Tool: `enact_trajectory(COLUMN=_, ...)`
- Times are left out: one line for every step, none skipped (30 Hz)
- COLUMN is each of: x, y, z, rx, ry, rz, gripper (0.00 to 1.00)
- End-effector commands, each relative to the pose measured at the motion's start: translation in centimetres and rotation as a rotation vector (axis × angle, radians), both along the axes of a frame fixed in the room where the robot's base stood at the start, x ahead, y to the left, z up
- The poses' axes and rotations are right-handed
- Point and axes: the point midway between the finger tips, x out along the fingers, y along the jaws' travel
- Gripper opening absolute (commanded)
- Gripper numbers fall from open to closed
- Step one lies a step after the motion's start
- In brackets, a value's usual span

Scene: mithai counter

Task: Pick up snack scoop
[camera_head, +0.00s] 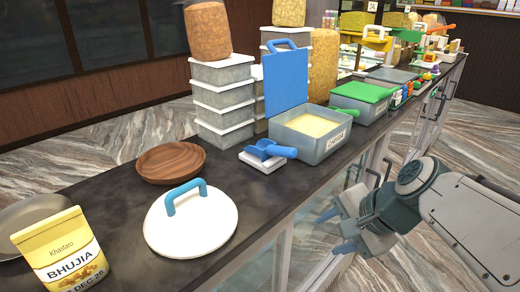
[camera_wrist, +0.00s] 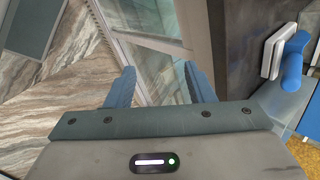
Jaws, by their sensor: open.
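The blue snack scoop (camera_head: 268,150) rests on a small white block (camera_head: 262,162) on the dark counter, its handle pointing right toward the grey bin. In the wrist view the scoop (camera_wrist: 294,62) shows at the right edge, beside the white block (camera_wrist: 277,50). My gripper (camera_head: 336,232) is in front of the counter, over the floor side, lower right of the scoop and apart from it. In the wrist view my gripper's two blue fingers (camera_wrist: 160,85) are spread with nothing between them; glass panels and floor lie beyond.
A grey bin (camera_head: 318,148) of yellow snack with a raised blue lid (camera_head: 286,78) stands right of the scoop. Stacked boxes (camera_head: 222,100) stand behind. A wooden bowl (camera_head: 170,162), white lid (camera_head: 192,222) and Bhujia packet (camera_head: 64,255) are left. The counter edge and glass front are near my gripper.

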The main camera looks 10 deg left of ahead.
Motion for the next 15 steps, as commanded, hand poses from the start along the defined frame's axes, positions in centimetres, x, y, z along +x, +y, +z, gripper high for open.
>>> enact_trajectory(x=1.5, y=0.6, z=1.0, rx=0.123, ry=0.042, rz=-0.109, gripper=0.49)
enact_trajectory(x=2.4, y=0.9, z=1.8, rx=0.204, ry=0.067, rz=-0.178, gripper=0.49)
enact_trajectory(x=3.6, y=1.3, z=2.9, rx=0.309, ry=0.105, rz=-0.267, gripper=0.49)
enact_trajectory(x=4.5, y=1.5, z=3.6, rx=0.385, ry=0.133, rz=-0.328, gripper=0.49)
enact_trajectory(x=5.4, y=1.7, z=4.4, rx=0.458, ry=0.161, rz=-0.385, gripper=0.49)
enact_trajectory(x=6.5, y=1.8, z=5.4, rx=0.55, ry=0.198, rz=-0.454, gripper=0.49)
enact_trajectory(x=7.3, y=1.8, z=6.2, rx=0.616, ry=0.225, rz=-0.501, gripper=0.49)
enact_trajectory(x=8.0, y=1.8, z=6.8, rx=0.675, ry=0.25, rz=-0.544, gripper=0.49)
enact_trajectory(x=8.9, y=1.8, z=7.6, rx=0.747, ry=0.28, rz=-0.592, gripper=0.49)
enact_trajectory(x=9.5, y=1.7, z=8.2, rx=0.795, ry=0.302, rz=-0.624, gripper=0.49)
enact_trajectory(x=10.0, y=1.6, z=8.6, rx=0.838, ry=0.322, rz=-0.652, gripper=0.49)
enact_trajectory(x=10.6, y=1.5, z=9.2, rx=0.887, ry=0.343, rz=-0.682, gripper=0.49)
enact_trajectory(x=10.9, y=1.5, z=9.6, rx=0.916, ry=0.357, rz=-0.699, gripper=0.49)
enact_trajectory(x=11.2, y=1.4, z=9.9, rx=0.943, ry=0.368, rz=-0.714, gripper=0.49)
enact_trajectory(x=11.5, y=1.4, z=10.1, rx=0.967, ry=0.381, rz=-0.73, gripper=0.49)
